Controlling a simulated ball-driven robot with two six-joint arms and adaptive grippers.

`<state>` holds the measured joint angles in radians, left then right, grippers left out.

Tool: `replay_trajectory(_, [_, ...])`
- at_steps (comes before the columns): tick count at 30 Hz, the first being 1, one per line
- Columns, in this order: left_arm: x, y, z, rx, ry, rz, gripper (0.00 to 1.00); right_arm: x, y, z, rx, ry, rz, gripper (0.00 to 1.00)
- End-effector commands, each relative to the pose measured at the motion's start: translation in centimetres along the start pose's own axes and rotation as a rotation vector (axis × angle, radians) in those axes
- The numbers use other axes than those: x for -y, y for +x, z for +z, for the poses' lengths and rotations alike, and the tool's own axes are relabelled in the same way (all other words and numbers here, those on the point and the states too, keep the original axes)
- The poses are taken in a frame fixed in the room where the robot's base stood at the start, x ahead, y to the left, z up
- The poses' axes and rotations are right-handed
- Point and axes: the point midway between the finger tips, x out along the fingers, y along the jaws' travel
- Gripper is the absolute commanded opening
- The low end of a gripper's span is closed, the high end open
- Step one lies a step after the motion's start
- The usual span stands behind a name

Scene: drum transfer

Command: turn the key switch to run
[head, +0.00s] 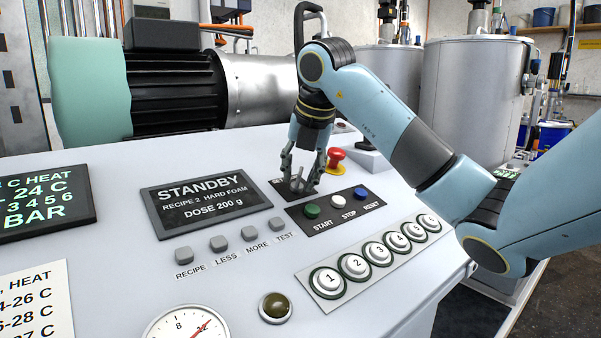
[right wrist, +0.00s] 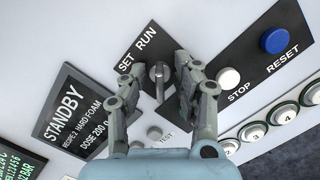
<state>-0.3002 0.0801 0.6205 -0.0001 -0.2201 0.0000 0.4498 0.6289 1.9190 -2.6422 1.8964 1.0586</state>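The key switch (right wrist: 159,76) is a grey knob on a dark plate marked SET and RUN in the right wrist view. It also shows in the head view (head: 297,184), partly covered by the fingers. I cannot tell for sure which mark the knob points to. My right gripper (head: 302,172) points down over the switch. In the right wrist view its fingers (right wrist: 156,68) stand on both sides of the knob, with a gap visible, so it looks open around it. My left gripper is not in view.
The display (head: 206,205) reads STANDBY. A red emergency button (head: 335,158) stands close behind the gripper. A motor (head: 170,90) stands behind the panel.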

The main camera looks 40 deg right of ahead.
Motion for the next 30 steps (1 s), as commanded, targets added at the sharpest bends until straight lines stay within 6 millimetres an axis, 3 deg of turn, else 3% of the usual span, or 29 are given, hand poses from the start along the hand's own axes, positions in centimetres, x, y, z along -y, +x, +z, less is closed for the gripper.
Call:
replay_trajectory(5, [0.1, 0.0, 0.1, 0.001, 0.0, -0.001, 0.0, 0.0, -0.3, 0.0, 0.001, -0.001, 0.001, 0.31])
replay_trajectory(11, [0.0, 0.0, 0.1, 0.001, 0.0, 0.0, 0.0, -0.1, -3.4, 0.1, 0.006, -0.002, 0.003, 0.31])
replay_trajectory(21, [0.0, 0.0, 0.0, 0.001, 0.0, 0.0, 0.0, 4.3, -6.8, -6.5, 0.005, -0.006, -0.005, 0.31])
replay_trajectory(30, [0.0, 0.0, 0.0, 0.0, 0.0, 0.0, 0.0, 5.7, -8.2, -9.0, 0.0, -0.001, -0.001, 0.31])
